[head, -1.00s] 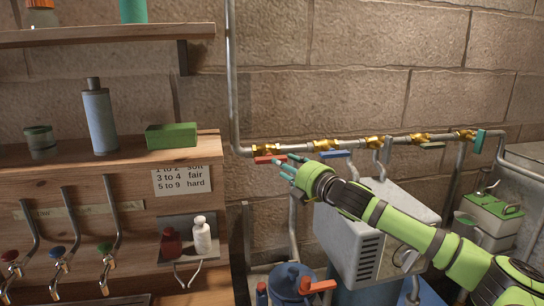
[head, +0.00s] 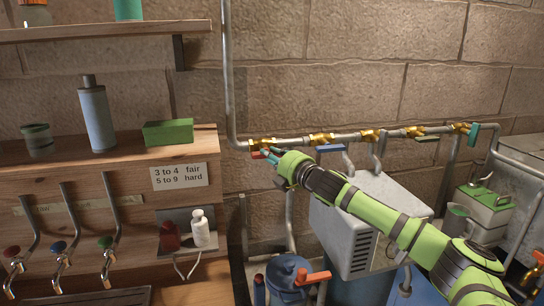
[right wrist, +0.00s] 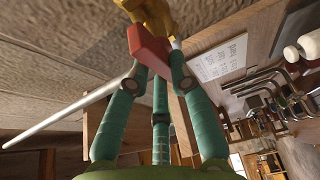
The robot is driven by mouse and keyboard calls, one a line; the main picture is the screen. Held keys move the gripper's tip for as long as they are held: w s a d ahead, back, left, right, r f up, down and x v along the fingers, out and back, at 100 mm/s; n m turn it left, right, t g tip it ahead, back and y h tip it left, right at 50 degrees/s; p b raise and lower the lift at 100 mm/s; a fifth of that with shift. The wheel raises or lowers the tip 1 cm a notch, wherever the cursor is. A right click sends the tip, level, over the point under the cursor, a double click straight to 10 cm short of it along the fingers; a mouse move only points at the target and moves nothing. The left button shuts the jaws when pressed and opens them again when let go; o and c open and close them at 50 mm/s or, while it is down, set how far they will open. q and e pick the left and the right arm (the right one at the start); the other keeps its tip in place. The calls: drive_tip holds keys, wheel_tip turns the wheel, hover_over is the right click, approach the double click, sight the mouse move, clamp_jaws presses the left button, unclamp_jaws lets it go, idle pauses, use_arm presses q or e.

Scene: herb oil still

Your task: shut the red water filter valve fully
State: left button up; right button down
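The red valve handle (head: 259,155) sits under a brass valve body (head: 262,144) at the left end of the wall pipe. Only a short part of the handle shows in the head view, lying roughly along the pipe. My right gripper (head: 270,156) is at the handle, reaching in from the right. In the right wrist view, its teal fingers (right wrist: 158,68) close in on both sides of the red handle (right wrist: 150,46) and appear to touch it. The exact contact is partly hidden. My left gripper is not in view.
A wooden shelf unit (head: 190,145) stands close on the left. A grey box (head: 345,222) and a blue tank (head: 287,280) are below.

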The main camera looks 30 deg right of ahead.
drive_tip(key=m+t+h+b, duration=0.1)
drive_tip(key=m+h+b, duration=0.1)
drive_tip(key=m+b, duration=0.3)
drive_tip(key=f+m+t+h+b, duration=0.1)
drive_tip(key=m+h+b, duration=0.2)
drive_tip(key=m+b, duration=0.3)
drive_tip(key=m+t+h+b, duration=0.1)
drive_tip(key=m+h+b, duration=0.2)
drive_tip(key=m+b, duration=0.3)
drive_tip(key=shift+a+f+m+t, duration=0.1)
drive_tip(key=shift+m+t, duration=0.1)
drive_tip(key=shift+m, duration=1.25)
drive_tip(key=shift+a+f+m+t, duration=0.1)
drive_tip(key=shift+m+t, duration=0.1)
drive_tip(key=shift+m, duration=1.25)
drive_tip(key=shift+r+m+h, duration=0.1)
drive_tip(key=shift+m+h, duration=0.2)
drive_tip(key=shift+h, duration=0.1)
drive_tip(key=c, duration=1.1)
unclamp_jaws()
